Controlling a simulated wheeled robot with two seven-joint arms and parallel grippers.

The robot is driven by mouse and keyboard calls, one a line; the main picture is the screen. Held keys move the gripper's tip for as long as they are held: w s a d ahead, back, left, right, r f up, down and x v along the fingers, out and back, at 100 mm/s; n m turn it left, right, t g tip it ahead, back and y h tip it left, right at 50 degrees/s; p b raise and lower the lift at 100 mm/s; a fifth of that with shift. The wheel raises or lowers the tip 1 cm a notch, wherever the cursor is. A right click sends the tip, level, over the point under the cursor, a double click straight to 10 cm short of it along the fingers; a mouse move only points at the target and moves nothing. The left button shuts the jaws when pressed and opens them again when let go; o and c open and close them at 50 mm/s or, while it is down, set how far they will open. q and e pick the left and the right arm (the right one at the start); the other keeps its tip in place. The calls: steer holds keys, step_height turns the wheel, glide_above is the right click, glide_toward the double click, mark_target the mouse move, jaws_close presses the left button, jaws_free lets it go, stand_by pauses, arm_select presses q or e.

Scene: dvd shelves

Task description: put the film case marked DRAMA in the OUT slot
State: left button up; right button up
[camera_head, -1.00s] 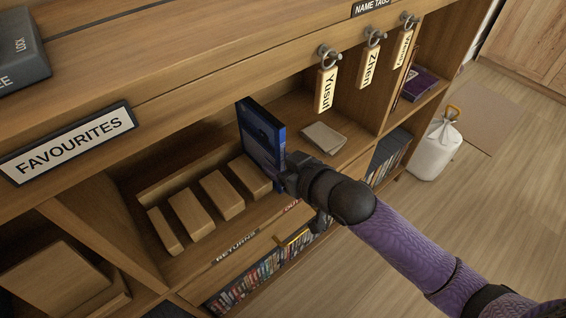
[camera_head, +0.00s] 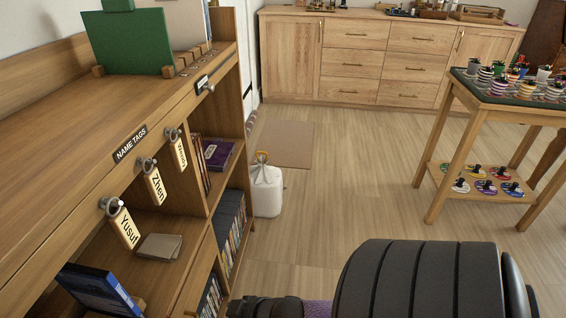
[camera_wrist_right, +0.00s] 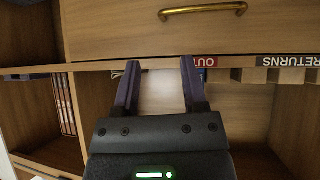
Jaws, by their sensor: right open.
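A blue film case (camera_head: 98,292) stands in the returns compartment at the lower left of the head view, cut off by the frame's bottom edge. Its title cannot be read from here. In the right wrist view, which is upside down, the red OUT label (camera_wrist_right: 207,62) sits on the shelf edge just beside a finger, partly covered by it. A small blue patch (camera_wrist_right: 202,74) below that label may be the case's edge. My right gripper (camera_wrist_right: 160,65) is open, with nothing seen between its fingers. My left gripper is out of view.
The RETURNS label (camera_wrist_right: 288,61) is beside the OUT label. Name tags (camera_head: 124,228) hang over the compartment, which holds a grey booklet (camera_head: 160,247). A games table (camera_head: 510,95) is at right, with open floor between.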

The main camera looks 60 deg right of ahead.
steer(key=s+d+f+g+h, duration=0.2)
steer(key=s+f+g, duration=0.2)
steer(key=s+f, duration=0.6)
steer(key=s+a+f+g, duration=0.1)
steer(key=s+f+g, duration=0.3)
steer(key=s, duration=0.9)
steer(key=s+a+f+g, duration=0.2)
steer(key=s+f, duration=0.3)
steer(key=s, duration=0.9)
steer(key=shift+f+g, duration=0.3)
steer(key=shift+g, duration=0.6)
